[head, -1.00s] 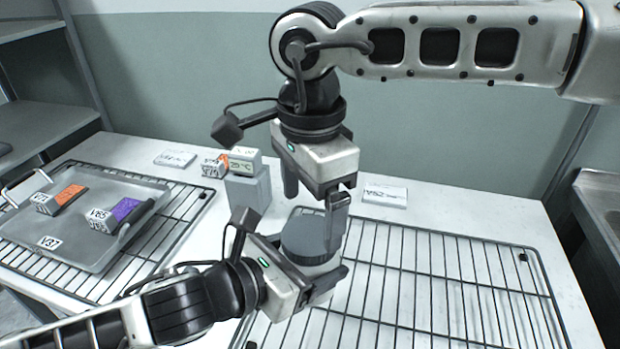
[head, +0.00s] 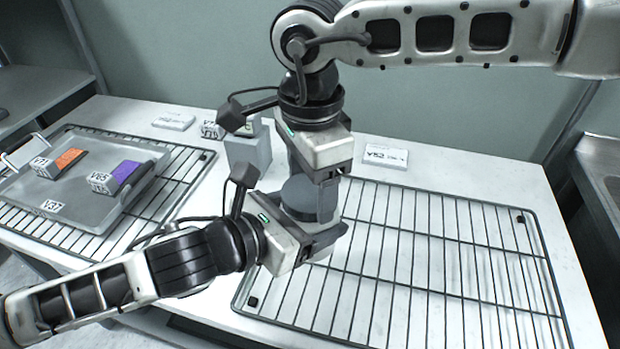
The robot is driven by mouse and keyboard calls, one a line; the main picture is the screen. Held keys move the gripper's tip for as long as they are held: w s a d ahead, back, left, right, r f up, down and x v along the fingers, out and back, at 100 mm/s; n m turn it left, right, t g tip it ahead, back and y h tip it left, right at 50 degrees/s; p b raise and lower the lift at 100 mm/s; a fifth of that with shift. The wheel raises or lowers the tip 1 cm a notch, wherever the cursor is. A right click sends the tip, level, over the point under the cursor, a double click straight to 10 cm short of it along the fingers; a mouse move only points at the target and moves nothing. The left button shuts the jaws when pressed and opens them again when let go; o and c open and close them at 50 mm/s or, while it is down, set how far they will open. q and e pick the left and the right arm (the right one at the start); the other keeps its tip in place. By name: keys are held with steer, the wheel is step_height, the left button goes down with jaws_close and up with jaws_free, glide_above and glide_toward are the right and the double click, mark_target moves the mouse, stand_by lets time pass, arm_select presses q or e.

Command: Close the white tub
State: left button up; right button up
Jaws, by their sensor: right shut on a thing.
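The white tub (head: 322,222) is at the middle of the picture, at the left part of the right-hand wire rack, mostly hidden by my grippers. Its round dark grey lid (head: 300,190) is on top of it; I cannot tell how tightly it sits. My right gripper (head: 312,192) points down from above and is shut on the lid, one finger on the near right side. My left gripper (head: 318,235) comes in from the lower left and is closed around the tub's body; its fingertips are largely hidden.
A grey tray (head: 60,195) with an orange-topped and a purple-topped block lies on the left rack (head: 190,185). A grey block (head: 247,150) stands behind my grippers. Labelled cards lie at the back. The right rack (head: 440,260) is bare to the right; a sink (head: 605,165) is at the right edge.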

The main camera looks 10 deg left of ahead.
steer(key=shift+m, duration=0.6)
steer(key=o, duration=1.1)
steer(key=shift+r, duration=0.1)
steer(key=shift+r, duration=2.2)
steer(key=shift+c, duration=0.5)
steer(key=shift+a+r+n, duration=0.1)
steer(key=shift+r+n, duration=0.2)
steer(key=shift+r, duration=0.15)
steer(key=shift+r+n, duration=0.6)
steer(key=shift+r, duration=0.7)
